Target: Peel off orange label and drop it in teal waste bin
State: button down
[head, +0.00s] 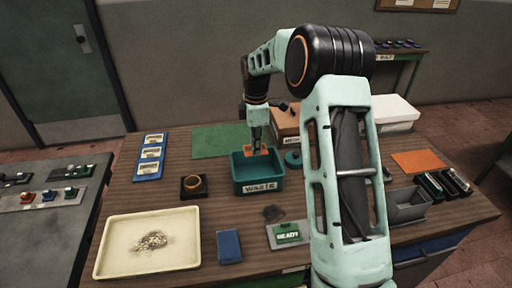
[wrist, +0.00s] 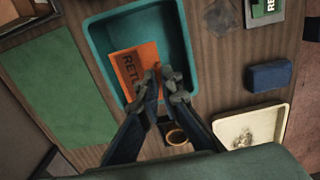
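The orange label (wrist: 130,72), with dark lettering, is at my fingertips over the teal waste bin (wrist: 178,22) in the wrist view. My gripper (wrist: 163,72) has its fingers close together at the label's right edge, shut on it. In the head view my gripper (head: 256,150) points down over the back part of the teal bin (head: 259,187), which is marked WASTE. A small part of the orange label (head: 246,152) shows there beside the fingertips. The label appears to be above the bin's floor, not resting on it.
A cream tray (head: 115,262) with a grainy pile is at front left. A green mat (head: 218,141) lies behind the bin. A small dark block with a round ring (head: 194,186) is left of the bin, a blue block (head: 229,246) in front. An orange mat (head: 418,161) lies right.

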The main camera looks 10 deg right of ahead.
jog(key=shift+f+b, duration=2.45)
jog(key=shift+f, duration=2.8)
jog(key=c, duration=2.1)
grip_release()
jog(key=shift+o, duration=0.3)
jog(key=o, duration=0.5)
jog(key=shift+c, duration=0.2)
jog(key=shift+r+p, duration=2.25)
jog(key=shift+r, duration=1.35)
